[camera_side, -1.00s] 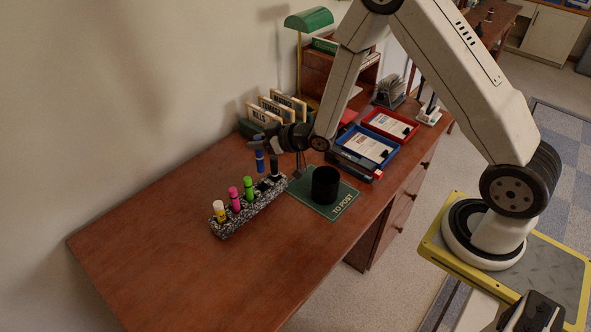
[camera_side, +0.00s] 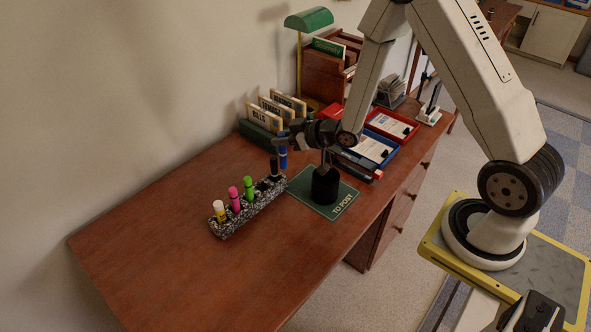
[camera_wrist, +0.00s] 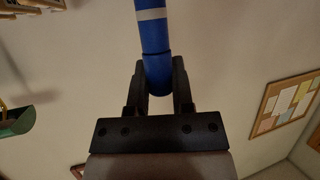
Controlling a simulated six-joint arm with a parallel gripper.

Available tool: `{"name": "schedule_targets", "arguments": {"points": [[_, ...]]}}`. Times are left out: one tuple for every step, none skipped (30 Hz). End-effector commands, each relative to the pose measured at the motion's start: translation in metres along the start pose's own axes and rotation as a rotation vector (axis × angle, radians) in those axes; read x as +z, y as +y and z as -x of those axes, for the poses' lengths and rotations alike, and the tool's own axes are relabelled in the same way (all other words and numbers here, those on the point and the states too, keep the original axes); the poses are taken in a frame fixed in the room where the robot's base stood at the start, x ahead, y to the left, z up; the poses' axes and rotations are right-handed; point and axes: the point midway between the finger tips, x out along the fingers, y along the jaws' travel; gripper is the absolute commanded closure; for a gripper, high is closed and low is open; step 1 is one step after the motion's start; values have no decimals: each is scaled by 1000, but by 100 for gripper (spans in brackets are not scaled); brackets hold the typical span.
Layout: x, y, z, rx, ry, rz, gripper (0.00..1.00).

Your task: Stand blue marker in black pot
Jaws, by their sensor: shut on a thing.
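The blue marker (camera_side: 283,157) hangs upright from my gripper (camera_side: 281,139), above the desk near the dark end of the marker holder. My gripper is shut on it. In the wrist view the blue marker (camera_wrist: 154,45) runs up out of the frame from between the two black fingers of my gripper (camera_wrist: 158,80). The black pot (camera_side: 325,185) stands upright on the green TO POST mat (camera_side: 301,185), to the right of and below the marker. Part of my arm hides the pot's rim, and I cannot see inside it.
The speckled holder (camera_side: 240,212) holds yellow, pink, green and black markers. Blue (camera_side: 375,150) and red (camera_side: 393,125) trays with papers lie behind the pot. A card rack (camera_side: 263,125) and a green lamp (camera_side: 309,19) stand by the wall. The desk's front left is clear.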

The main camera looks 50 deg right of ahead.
Motion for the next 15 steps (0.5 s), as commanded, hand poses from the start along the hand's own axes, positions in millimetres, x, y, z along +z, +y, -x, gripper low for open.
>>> {"name": "schedule_targets", "arguments": {"points": [[3,6,10,5,-1,-1,100],[5,9,16,6,-2,-1,100],[7,12,23,6,-2,-1,100],[10,14,30,6,-3,-2,100],[11,16,36,6,-3,-2,100],[14,19,44,5,-2,-2,100],[16,20,50,5,-2,-2,100],[18,22,56,4,-2,-3,100],[20,23,64,4,-1,-4,100],[21,24,69,2,0,-5,100],[22,24,74,2,1,-6,100],[24,25,80,1,2,-7,100],[25,25,84,0,3,-9,100],[25,26,88,-1,4,-10,100],[26,26,91,-3,5,-11,100]]}}
